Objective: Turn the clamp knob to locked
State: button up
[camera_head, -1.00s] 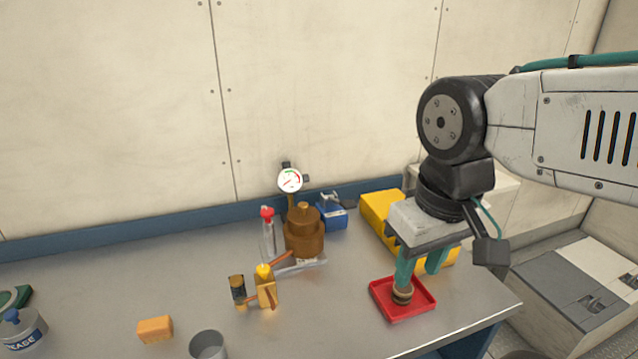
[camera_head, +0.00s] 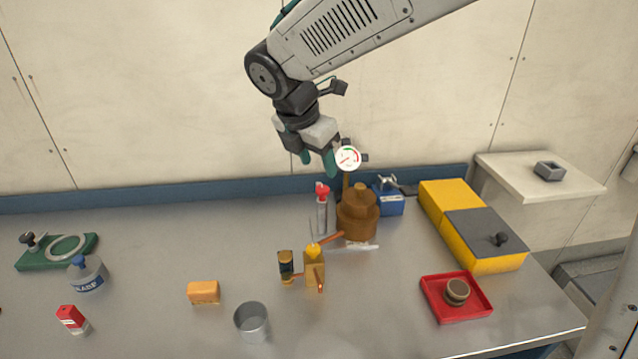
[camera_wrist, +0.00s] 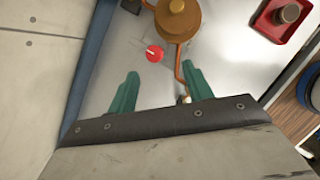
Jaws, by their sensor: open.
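A green base (camera_head: 62,256) with a pale ring lies at the far left of the bench in the head view. A small dark knob (camera_head: 28,240) stands on its left end and looks like the clamp knob; I cannot read its setting. My gripper (camera_head: 318,162) is open and empty, high above the back of the bench near the brown vessel, well to the right of the green base. The green base is not in the wrist view.
The brown vessel (camera_head: 357,215) with a gauge (camera_head: 347,158) stands near my gripper. A blue-topped bottle (camera_head: 88,274), red-capped bottle (camera_head: 72,319), orange block (camera_head: 203,292) and grey cup (camera_head: 251,322) stand on the left half. A red tray (camera_head: 440,312) holds a round brown piece (camera_head: 457,291).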

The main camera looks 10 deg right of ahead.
aim_at(322, 188)
jog(key=shift+n, duration=0.4)
jog(key=x, duration=0.5)
jog(key=a+x, duration=0.1)
jog(key=x, duration=0.2)
jog(key=shift+w+a+f, duration=0.1)
jog(key=shift+w+f, duration=0.05)
jog(key=shift+w, duration=0.2)
jog(key=c, duration=1)
